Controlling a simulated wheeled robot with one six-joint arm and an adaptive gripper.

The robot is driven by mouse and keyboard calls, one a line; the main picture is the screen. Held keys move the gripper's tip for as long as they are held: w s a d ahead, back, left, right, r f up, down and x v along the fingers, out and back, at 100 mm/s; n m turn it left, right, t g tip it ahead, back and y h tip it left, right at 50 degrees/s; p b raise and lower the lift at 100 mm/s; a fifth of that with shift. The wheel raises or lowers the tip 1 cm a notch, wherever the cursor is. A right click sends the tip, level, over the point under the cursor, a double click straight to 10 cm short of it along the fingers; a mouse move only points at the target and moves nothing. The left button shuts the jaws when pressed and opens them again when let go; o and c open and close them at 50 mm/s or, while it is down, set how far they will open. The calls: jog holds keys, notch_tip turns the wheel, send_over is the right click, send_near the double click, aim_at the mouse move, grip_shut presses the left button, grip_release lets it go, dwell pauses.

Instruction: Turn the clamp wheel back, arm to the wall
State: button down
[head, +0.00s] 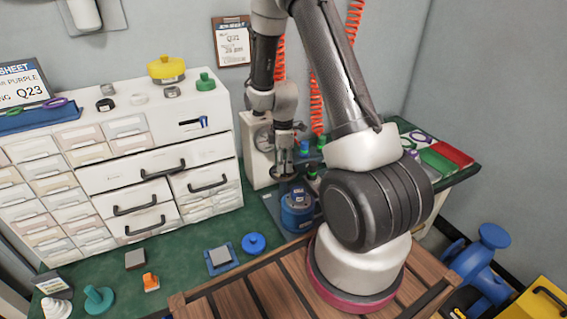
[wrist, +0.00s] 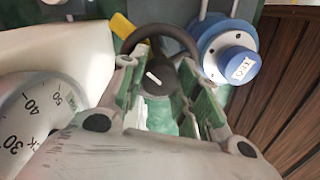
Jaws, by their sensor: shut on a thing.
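The clamp wheel (wrist: 160,31) is a dark ring with a dark hub that bears a white mark in the wrist view. My gripper (wrist: 160,88) is shut on the wheel, with one green-padded finger on each side of the hub. In the head view my gripper (head: 284,166) points down beside the white test stand (head: 256,165). The wheel is too small and covered to make out there. A blue round valve body (head: 297,212) stands just below my gripper. It also shows at the upper right of the wrist view (wrist: 231,55), with a labelled cap.
The stand's dial gauge (wrist: 35,115) is close on the left of the wrist view. A yellow piece (wrist: 122,26) lies near the wheel's rim. A white drawer cabinet (head: 150,165) stands left of the stand. Red coiled hoses (head: 316,95) hang behind my arm. A wooden slatted surface (head: 245,300) is in front.

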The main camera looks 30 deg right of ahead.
jog(key=n, duration=0.3)
jog(key=shift+n, duration=2.2)
jog(key=c, duration=1)
grip_release()
notch_tip(320, 180, up, 12)
jog(key=shift+w, duration=0.2)
